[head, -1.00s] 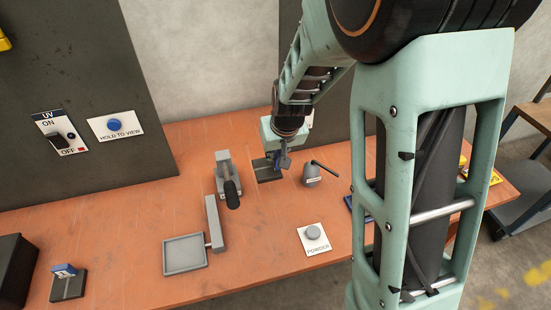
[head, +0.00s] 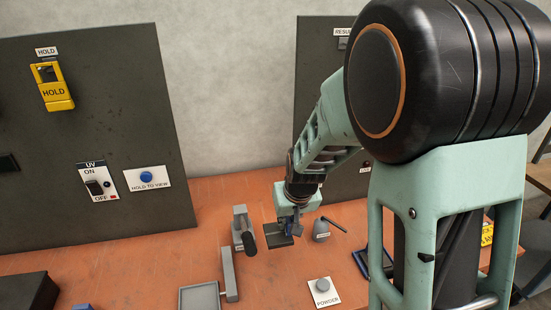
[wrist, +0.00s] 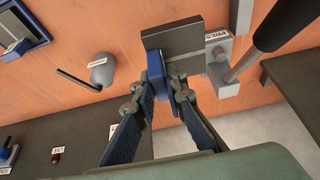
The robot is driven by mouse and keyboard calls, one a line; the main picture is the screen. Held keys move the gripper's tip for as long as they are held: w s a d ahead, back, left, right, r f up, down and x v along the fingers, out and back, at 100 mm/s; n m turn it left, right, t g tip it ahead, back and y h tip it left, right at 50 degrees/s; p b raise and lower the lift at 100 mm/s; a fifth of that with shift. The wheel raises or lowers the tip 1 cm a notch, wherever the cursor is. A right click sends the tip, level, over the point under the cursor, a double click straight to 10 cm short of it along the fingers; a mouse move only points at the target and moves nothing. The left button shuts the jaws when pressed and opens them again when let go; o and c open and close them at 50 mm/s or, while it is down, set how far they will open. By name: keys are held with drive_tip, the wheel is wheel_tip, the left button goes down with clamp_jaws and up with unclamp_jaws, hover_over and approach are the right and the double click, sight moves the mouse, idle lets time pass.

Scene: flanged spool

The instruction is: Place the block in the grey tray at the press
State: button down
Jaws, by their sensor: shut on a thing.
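In the head view my gripper (head: 291,229) is low over the bench, at the right end of the dark piece (head: 277,238). The press (head: 241,222), with its black handle, stands just left of it; it also shows in the wrist view (wrist: 224,76). A light grey tray (head: 186,300) is nearer, partly cut off.
A small grey pot with a rod (head: 320,229) stands right of my gripper. A powder button (head: 323,286) is on the bench in front. A grey bar (head: 229,273) stands by the light tray. The dark panel (head: 85,120) with UV switches rises at left.

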drive_tip(key=s+d+r+m+p, duration=0.2)
drive_tip(key=s+d+r+p, duration=0.4)
drive_tip(key=d+p, duration=0.1)
drive_tip(key=shift+d+h+p, duration=0.25)
drive_tip(key=shift+h+p, duration=0.15)
drive_tip(key=shift+p, duration=0.4)
